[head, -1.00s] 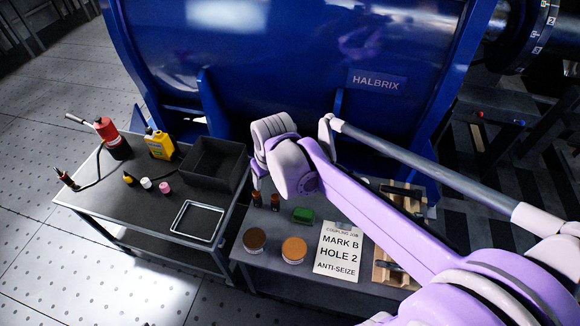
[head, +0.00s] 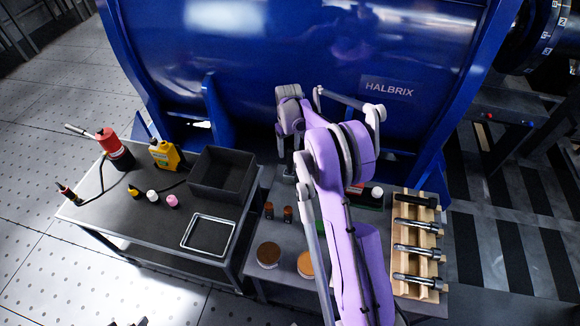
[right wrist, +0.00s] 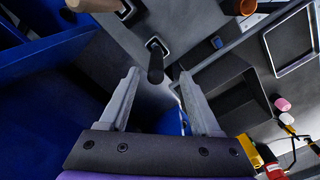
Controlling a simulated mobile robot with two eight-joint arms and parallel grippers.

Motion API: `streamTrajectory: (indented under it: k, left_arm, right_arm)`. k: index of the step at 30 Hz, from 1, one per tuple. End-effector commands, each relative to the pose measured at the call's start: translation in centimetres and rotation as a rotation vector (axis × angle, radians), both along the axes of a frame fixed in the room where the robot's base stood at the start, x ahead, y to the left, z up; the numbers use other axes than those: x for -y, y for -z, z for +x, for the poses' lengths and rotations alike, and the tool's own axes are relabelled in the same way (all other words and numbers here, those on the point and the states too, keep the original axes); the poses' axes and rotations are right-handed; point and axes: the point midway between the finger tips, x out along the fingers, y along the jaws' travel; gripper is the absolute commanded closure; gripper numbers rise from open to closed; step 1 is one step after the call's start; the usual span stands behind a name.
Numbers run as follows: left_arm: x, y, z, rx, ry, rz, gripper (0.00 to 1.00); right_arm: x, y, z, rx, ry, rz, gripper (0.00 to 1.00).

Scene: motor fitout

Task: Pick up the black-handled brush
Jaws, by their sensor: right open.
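The black-handled brush (right wrist: 155,68) appears in the right wrist view as a dark upright handle above a square holder. My right gripper (right wrist: 159,73) is open, with one finger on each side of the handle in that view. I see no contact, and the depth between them is hard to judge. In the head view my right gripper (head: 288,168) points down at the back of the right-hand table, and my arm hides much of that area. Only dark tips at the bottom edge may be my left gripper (head: 130,322).
A second square holder with a tan-handled item (right wrist: 95,4) stands beside the brush. A black bin (head: 222,174) and a metal frame tray (head: 208,233) are on the left table. A wooden rack (head: 420,288) holds several tools at right. The blue housing (head: 250,70) rises behind.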

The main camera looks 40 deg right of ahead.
Motion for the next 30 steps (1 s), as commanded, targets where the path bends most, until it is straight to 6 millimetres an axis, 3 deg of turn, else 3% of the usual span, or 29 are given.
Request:
streamTrajectory:
  k: [8, 15, 24, 25, 30]
  left_arm:
    - [0.0, -0.3, 0.1, 0.002, 0.000, 0.000, 0.50]
    - [0.0, -0.9, 0.4, 0.007, 0.000, 0.000, 0.50]
    - [0.0, -0.9, 0.3, 0.007, 0.000, 0.000, 0.50]
    - [0.0, -0.9, 0.3, 0.007, 0.000, 0.000, 0.50]
    - [0.0, -0.9, 0.4, 0.007, 0.000, 0.000, 0.50]
  right_arm:
    - [0.2, 2.4, 0.1, 0.001, 0.001, 0.000, 0.36]
    - [0.6, 5.8, 0.2, 0.001, 0.000, 0.000, 0.36]
    - [0.5, 6.5, 0.1, 0.001, 0.000, 0.000, 0.36]
    - [0.5, 6.5, 0.1, 0.001, 0.000, 0.000, 0.38]
    - [0.5, 6.5, 0.1, 0.001, 0.000, 0.000, 0.68]
